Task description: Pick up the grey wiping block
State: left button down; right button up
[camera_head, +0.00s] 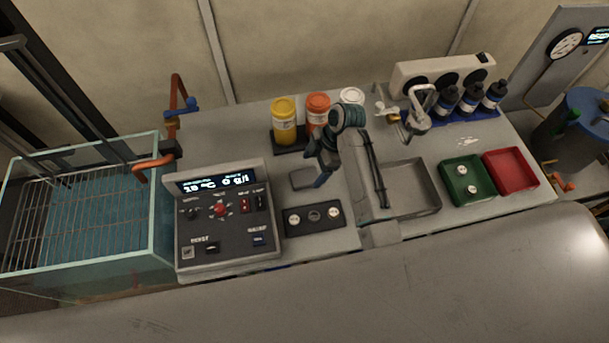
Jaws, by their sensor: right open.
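A flat grey block (303,179), which looks like the wiping block, lies on the grey worktop behind the black plate. A dark shape with blue tips, which I take for my right gripper (324,168), is close to its right side. It is open and nothing shows between its fingers. I cannot tell whether it touches the block. My left gripper is not in view.
A control panel (222,217) and glass tank (160,215) stand left. A black plate (315,217) lies in front. Yellow (284,118) and orange (317,108) jars stand behind. A grey basin (425,184), green tray (453,194) and red tray (511,171) are right. A large grey body (400,290) spans the foreground.

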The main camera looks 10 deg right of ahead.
aim_at(305, 176)
jog(key=shift+w+a+f, duration=0.15)
jog(key=shift+w+f, duration=0.05)
jog(key=shift+f, duration=0.1)
jog(key=p+x, duration=0.1)
jog(key=x, duration=0.1)
jog(key=p+x, duration=0.1)
jog(key=x, duration=0.1)
jog(key=shift+w+p, duration=0.25)
jog(key=shift+p, duration=0.05)
jog(key=shift+f, duration=0.4)
jog(key=shift+c, duration=0.4)
jog(key=c, duration=0.7)
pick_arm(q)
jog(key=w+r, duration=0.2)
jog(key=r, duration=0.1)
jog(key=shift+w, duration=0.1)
pick_arm(e)
jog(key=shift+a, duration=0.1)
jog(key=c, duration=0.3)
